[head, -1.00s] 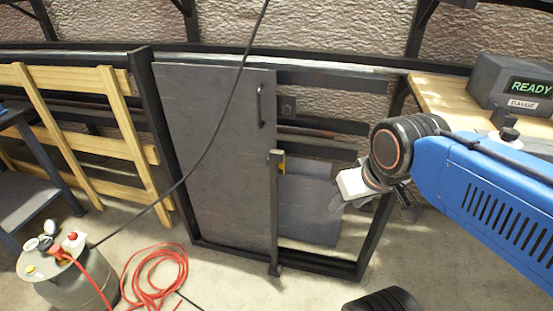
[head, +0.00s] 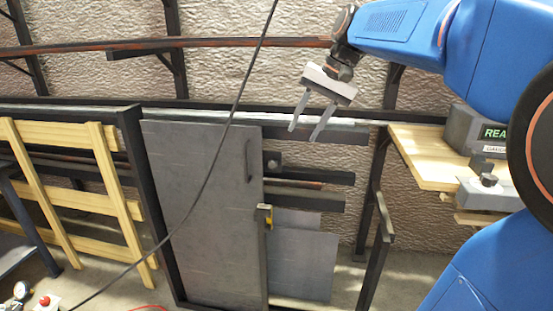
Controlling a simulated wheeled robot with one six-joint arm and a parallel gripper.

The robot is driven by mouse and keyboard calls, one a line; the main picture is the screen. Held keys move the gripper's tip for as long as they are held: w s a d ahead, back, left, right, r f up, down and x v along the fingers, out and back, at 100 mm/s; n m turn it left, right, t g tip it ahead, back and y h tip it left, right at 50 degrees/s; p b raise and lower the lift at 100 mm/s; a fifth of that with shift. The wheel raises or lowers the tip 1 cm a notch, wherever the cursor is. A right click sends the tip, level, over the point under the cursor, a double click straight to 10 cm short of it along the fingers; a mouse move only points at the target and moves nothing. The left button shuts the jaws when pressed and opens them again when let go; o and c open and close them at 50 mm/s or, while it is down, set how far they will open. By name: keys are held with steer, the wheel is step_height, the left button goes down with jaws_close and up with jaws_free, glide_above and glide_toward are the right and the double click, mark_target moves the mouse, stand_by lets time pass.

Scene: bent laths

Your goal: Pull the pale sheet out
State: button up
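A paler blue-grey sheet (head: 305,265) stands low in the dark metal rack, right of a large dark grey panel (head: 205,215) with a handle. The panel hides what lies behind it, so I cannot tell how far the sheet extends to the left. My gripper (head: 303,134) is open and empty, fingers pointing down, high in front of the rack's top rail. It is well above the sheet and apart from it. A dark upright bar (head: 376,250) stands to the right of the sheet.
A wooden bench (head: 425,160) with a gauge box (head: 477,130) stands at the right. A wooden slatted frame (head: 70,160) leans at the left. A black cable (head: 213,140) hangs across the panel. The space between sheet and upright bar looks clear.

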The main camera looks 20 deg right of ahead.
glide_toward(275, 161)
steer(key=shift+m+y, duration=0.4)
steer(key=x, duration=0.8)
steer(key=shift+w+d+f, duration=0.1)
steer(key=shift+d+f, duration=0.05)
steer(key=shift+f, duration=0.3)
steer(key=shift+c, duration=0.4)
jaws_close()
